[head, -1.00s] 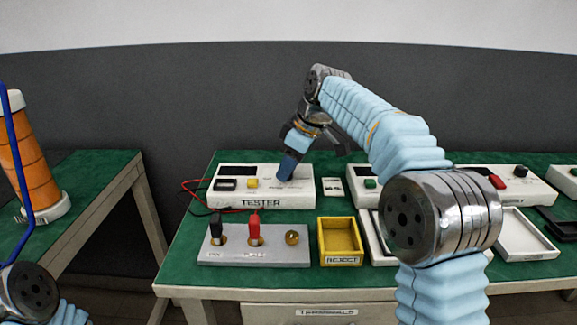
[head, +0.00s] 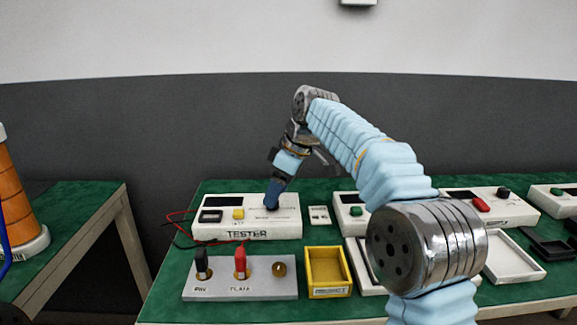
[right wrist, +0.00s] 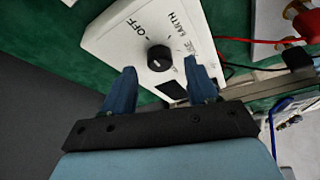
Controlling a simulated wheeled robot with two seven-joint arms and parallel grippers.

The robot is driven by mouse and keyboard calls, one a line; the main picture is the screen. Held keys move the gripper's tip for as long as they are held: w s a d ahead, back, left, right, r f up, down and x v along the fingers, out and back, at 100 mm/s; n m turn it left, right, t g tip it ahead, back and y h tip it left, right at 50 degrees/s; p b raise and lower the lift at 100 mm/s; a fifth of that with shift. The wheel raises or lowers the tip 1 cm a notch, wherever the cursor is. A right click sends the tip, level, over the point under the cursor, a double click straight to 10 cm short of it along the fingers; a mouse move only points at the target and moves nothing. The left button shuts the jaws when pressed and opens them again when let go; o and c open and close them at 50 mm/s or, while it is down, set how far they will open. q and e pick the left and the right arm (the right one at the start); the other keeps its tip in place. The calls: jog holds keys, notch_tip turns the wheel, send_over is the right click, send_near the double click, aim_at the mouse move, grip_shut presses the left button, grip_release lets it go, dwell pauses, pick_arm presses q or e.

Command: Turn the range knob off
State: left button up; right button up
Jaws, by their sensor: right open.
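The white tester (head: 245,230) stands on the green bench, with a display, a black button and a yellow button on its top. In the right wrist view, its round black range knob (right wrist: 158,58) shows with a pale mark on it, beside the printed words OFF and EARTH. I cannot tell exactly which word the mark points to. My right gripper (head: 272,203) comes down over the tester's right half and hides most of the knob in the head view. In the right wrist view, the gripper (right wrist: 157,72) is open, its blue fingers on either side of the knob. My left gripper is out of view.
A grey terminal block (head: 240,289) with black and red plugs sits in front of the tester. A yellow reject bin (head: 328,291) is right of it. Red and black leads (head: 180,216) loop at the tester's left. More boxes and trays stand right.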

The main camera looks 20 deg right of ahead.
jog(key=v, duration=1.1)
jog(key=shift+d+r, duration=0.2)
jog(key=shift+s, duration=0.1)
